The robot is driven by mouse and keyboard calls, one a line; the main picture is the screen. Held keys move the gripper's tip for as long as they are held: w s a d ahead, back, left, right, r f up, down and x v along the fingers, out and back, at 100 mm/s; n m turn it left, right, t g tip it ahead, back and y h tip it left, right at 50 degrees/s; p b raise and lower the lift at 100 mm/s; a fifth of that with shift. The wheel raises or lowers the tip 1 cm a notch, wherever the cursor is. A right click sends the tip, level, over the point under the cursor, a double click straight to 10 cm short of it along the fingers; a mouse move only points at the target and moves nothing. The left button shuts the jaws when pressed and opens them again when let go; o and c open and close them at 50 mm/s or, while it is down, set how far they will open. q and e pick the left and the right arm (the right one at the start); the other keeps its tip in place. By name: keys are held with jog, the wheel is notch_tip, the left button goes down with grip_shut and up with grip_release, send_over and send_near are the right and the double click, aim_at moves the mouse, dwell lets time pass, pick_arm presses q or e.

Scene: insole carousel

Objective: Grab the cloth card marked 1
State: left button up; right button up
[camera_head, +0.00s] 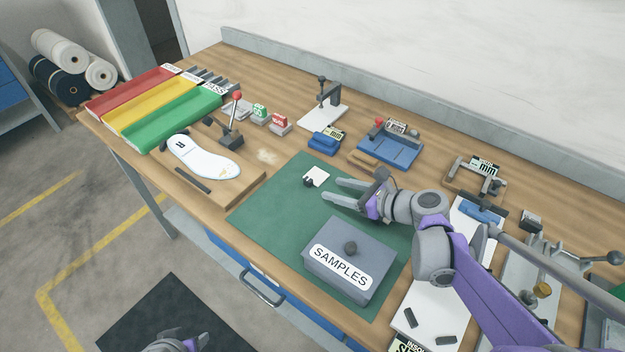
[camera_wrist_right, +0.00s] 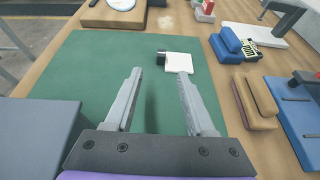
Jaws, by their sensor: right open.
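A small white card (camera_head: 317,176) lies on the green mat (camera_head: 262,205), with a small dark block at its left edge. In the right wrist view the white card (camera_wrist_right: 180,62) is just beyond my fingertips. No number can be read on it. My right gripper (camera_head: 331,190) is open and empty above the mat, its fingers pointing towards the card, apart from it. It also shows in the right wrist view (camera_wrist_right: 160,74). A part of my left arm, perhaps its gripper (camera_head: 178,344), shows at the bottom edge; its fingers are not clear.
A grey SAMPLES box (camera_head: 318,286) stands on the mat in front of my right gripper. A board with a white insole (camera_head: 203,157) is left of the mat. Blue fixtures (camera_head: 392,150) and a wooden block (camera_head: 364,160) stand behind. The mat's left part is clear.

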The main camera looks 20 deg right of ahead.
aim_at(311, 180)
jog(key=x, duration=0.8)
jog(key=shift+w+r, duration=0.2)
grip_shut()
